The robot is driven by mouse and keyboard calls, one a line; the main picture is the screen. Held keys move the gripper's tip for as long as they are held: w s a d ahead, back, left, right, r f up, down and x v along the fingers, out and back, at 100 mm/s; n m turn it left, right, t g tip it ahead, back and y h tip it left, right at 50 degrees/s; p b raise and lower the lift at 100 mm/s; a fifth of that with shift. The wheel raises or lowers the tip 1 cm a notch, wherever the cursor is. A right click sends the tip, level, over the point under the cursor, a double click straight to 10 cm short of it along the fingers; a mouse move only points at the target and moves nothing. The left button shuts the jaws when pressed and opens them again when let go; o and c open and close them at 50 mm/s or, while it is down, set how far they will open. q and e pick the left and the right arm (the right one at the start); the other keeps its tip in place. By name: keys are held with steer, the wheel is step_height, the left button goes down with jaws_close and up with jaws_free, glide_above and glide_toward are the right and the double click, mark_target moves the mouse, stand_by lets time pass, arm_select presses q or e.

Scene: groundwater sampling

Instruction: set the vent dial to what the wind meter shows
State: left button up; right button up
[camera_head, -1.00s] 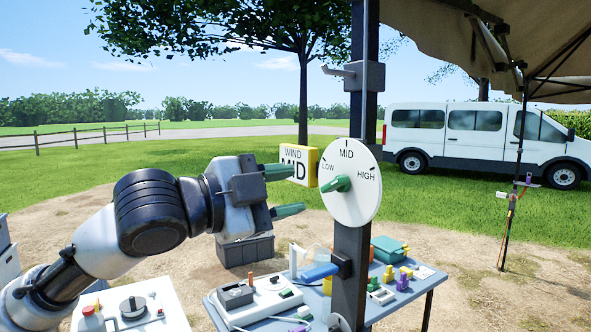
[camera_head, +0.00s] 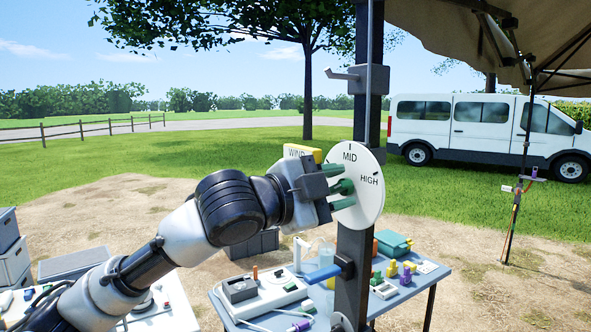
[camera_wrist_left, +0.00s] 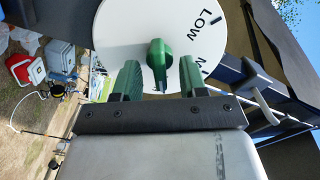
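The vent dial is a white disc (camera_head: 365,205) on a dark post, with MID and HIGH readable in the head view; my gripper covers its left part. LOW and part of MID show on the dial in the left wrist view (camera_wrist_left: 120,35). Its green knob (camera_head: 347,186) sits between the green fingers of my left gripper (camera_head: 338,186). In the left wrist view the knob (camera_wrist_left: 158,60) has a gap to either finger, so the gripper is open around it. I cannot tell the knob's setting. The yellow-edged wind meter (camera_head: 300,151) shows WIND; its reading is hidden now. My right gripper is out of view.
The dark post (camera_head: 352,265) carries the dial and a bracket (camera_head: 357,78) above it. A blue table (camera_head: 408,292) with instruments and small coloured parts stands below. Grey crates (camera_head: 12,262) stand at the left. A white van (camera_head: 470,130) is parked far behind.

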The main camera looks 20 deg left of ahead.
arm_select(q)
jaws_close()
steer(key=n+p, duration=0.1)
steer(key=n, duration=0.4)
steer(key=shift+a+r, duration=0.1)
steer(key=shift+r, duration=0.05)
steer(key=n+p, duration=0.1)
steer(key=n, duration=0.2)
steer(key=n+p, duration=0.1)
steer(key=n, duration=0.3)
steer(key=shift+w+a, duration=0.2)
steer(key=shift+o, duration=0.3)
jaws_free()
